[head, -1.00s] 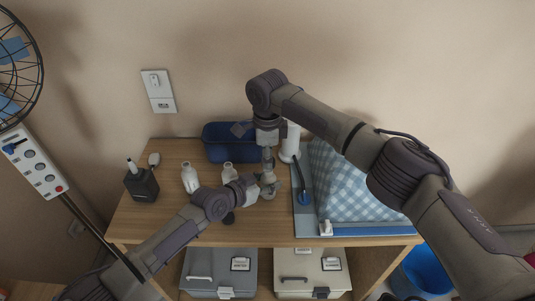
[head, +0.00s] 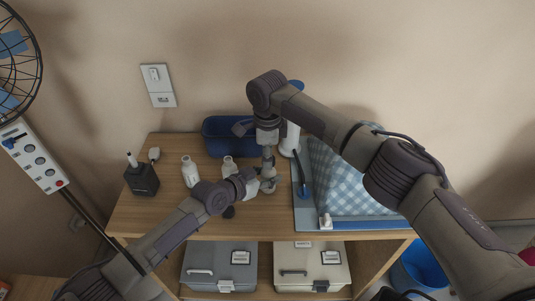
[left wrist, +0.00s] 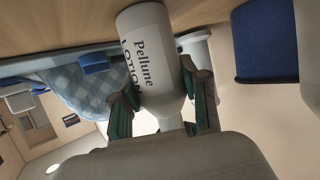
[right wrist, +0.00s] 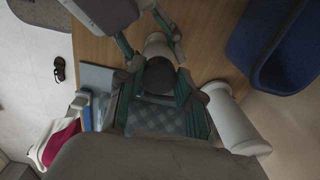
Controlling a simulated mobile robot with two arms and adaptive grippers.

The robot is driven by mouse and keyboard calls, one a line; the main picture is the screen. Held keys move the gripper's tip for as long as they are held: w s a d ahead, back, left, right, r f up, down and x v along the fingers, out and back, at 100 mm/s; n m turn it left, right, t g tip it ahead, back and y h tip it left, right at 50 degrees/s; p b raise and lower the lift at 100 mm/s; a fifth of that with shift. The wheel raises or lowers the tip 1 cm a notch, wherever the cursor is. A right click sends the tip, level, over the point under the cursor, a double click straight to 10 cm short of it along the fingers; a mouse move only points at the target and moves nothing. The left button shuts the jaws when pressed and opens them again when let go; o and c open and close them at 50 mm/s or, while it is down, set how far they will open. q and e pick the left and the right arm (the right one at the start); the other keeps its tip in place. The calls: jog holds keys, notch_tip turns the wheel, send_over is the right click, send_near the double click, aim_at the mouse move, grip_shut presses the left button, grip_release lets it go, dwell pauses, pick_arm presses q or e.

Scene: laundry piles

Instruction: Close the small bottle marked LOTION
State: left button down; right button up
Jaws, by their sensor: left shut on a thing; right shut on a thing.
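The white bottle marked LOTION (left wrist: 148,62) is between the fingers of my left gripper (left wrist: 163,100), which is shut on it. In the head view my left gripper (head: 258,184) is over the shelf top, right of two white bottles. My right gripper (head: 268,168) points down from above, right at the left gripper. In the right wrist view a dark round cap (right wrist: 158,75) sits between the fingers of my right gripper (right wrist: 160,68), in line with the bottle (right wrist: 158,45) beyond it. I cannot tell whether cap and bottle touch.
Two white bottles (head: 190,172) (head: 229,167) and a black container (head: 142,180) stand left. A dark round piece (head: 228,212) lies near the front. A blue bin (head: 222,137) and white cylinder (head: 290,138) are behind. A checked cloth (head: 348,178) covers the right side.

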jog(key=shift+f, duration=0.6)
dwell(0.3)
jog(key=m, duration=0.5)
jog(key=shift+a+m, duration=0.2)
jog(key=shift+m, duration=0.2)
jog(key=shift+w+a+r+m, duration=0.15)
jog(key=shift+a+m, duration=0.05)
jog(key=shift+m, duration=1.4)
jog(key=shift+d+m, duration=0.35)
jog(key=shift+m, duration=0.05)
jog(key=o, duration=0.7)
jog(key=shift+d, duration=0.1)
